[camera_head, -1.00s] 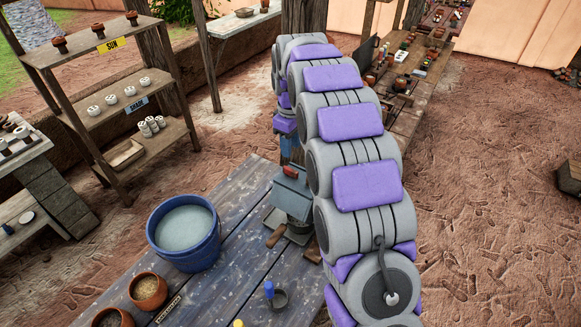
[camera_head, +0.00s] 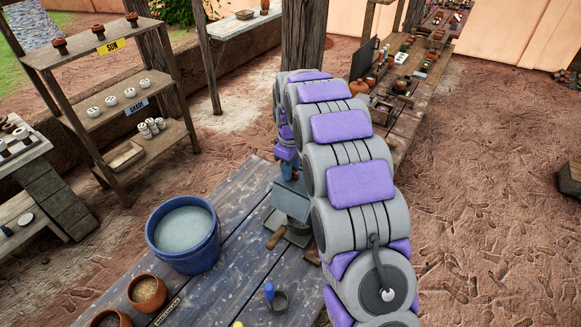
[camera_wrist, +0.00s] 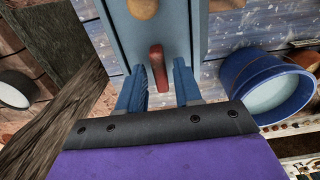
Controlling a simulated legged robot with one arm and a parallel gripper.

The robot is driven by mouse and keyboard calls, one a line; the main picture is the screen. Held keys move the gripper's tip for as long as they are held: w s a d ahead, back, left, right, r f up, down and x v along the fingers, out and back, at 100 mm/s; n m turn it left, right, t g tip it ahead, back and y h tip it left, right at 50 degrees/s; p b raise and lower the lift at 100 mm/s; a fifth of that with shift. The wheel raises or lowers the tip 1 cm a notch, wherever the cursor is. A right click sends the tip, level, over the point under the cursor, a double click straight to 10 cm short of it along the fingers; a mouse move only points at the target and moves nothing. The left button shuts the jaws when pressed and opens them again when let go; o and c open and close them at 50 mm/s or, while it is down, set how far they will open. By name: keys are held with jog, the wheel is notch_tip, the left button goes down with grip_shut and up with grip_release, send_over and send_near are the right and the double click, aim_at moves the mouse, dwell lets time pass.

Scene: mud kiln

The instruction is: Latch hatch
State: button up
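A blue-grey hatch box (camera_head: 291,198) stands on the blue plank table. In the wrist view its blue-grey panel (camera_wrist: 178,38) fills the top middle, with a round wooden knob (camera_wrist: 143,8) at the top edge. A red latch handle (camera_wrist: 157,66) sticks out from the panel below the knob. My gripper (camera_wrist: 160,68) is open, with one blue finger on each side of the red handle. I cannot tell whether either finger touches it. In the head view my gripper (camera_head: 289,172) is at the top of the box, partly hidden by my arm.
A blue bucket of pale liquid (camera_head: 184,233) stands left of the box. Two clay bowls (camera_head: 147,292) and a small dark cup with a blue-handled tool (camera_head: 276,299) are nearer. A wooden post (camera_head: 298,40) rises behind. A shelf (camera_head: 110,105) stands at left.

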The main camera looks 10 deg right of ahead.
grip_shut()
jog(key=shift+m, duration=0.3)
jog(key=m+p, duration=0.2)
jog(key=m, duration=0.1)
jog(key=shift+r+m, duration=0.15)
jog(key=shift+m, duration=0.15)
jog(key=m+p, duration=0.1)
jog(key=m, duration=0.3)
jog(key=m+p, duration=0.1)
jog(key=m, duration=0.4)
jog(key=m+p, duration=0.1)
jog(key=m, duration=0.3)
jog(key=shift+m, duration=0.3)
dwell(0.4)
